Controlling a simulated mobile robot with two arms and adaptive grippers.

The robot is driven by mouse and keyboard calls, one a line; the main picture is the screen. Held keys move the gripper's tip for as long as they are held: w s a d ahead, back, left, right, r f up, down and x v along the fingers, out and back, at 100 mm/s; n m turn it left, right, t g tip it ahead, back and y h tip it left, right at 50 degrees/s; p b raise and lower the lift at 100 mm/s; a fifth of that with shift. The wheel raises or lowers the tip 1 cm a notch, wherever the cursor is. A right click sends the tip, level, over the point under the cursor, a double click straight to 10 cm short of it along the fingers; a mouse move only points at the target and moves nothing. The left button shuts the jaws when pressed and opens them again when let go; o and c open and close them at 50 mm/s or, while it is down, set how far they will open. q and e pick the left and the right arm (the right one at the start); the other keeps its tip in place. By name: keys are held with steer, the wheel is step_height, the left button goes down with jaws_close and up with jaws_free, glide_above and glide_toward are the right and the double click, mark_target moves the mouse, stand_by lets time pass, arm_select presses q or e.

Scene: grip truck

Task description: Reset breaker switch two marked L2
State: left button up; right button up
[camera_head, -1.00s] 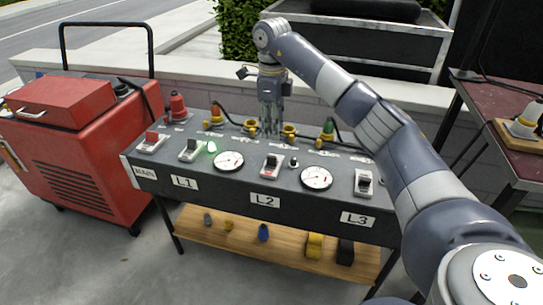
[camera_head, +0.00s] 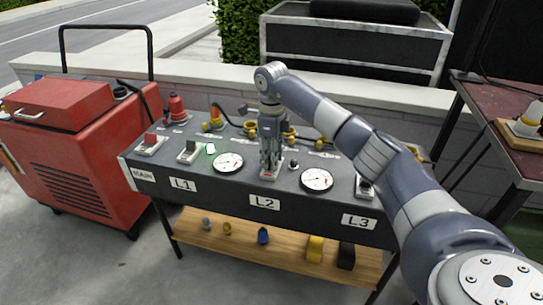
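The breaker panel is a dark bench-like console (camera_head: 215,195) with white labels on its front. The breaker switch above the L2 label (camera_head: 265,202) has a pale base plate (camera_head: 267,176), and its lever is hidden behind my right gripper (camera_head: 270,166). The gripper points down at this switch, with its fingertips at or just above the plate; I cannot tell whether they touch or hold the lever. The L1 switch (camera_head: 189,152) and the MAIN switch (camera_head: 150,145) stand to the left. The L3 switch (camera_head: 365,187) is partly covered by my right arm. My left gripper is not in view.
Yellow connectors and black cables (camera_head: 232,112) line the panel's back. A red machine (camera_head: 75,150) stands at left. A wooden shelf (camera_head: 200,237) holds small items below.

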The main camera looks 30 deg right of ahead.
jaws_close()
steer(key=shift+s+a+t+h+p, duration=0.2)
steer(key=shift+t+h+p, duration=0.2)
steer(key=shift+t+h, duration=0.15)
steer(key=shift+s+a+t+h, duration=0.15)
steer(key=shift+a+t+h, duration=0.05)
steer(key=shift+t+h, duration=0.2)
steer(key=shift+s+a+f+h, duration=0.1)
steer(key=shift+h, duration=0.15)
steer(key=shift+s+a+f+t+h+b, duration=0.25)
steer(key=shift+t+h+b, duration=0.1)
steer(key=shift+t+h, duration=0.3)
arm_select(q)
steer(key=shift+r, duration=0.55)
arm_select(e)
steer(key=shift+a+t+h, duration=0.1)
steer(key=shift+t+h, duration=0.2)
steer(key=shift+h, duration=0.05)
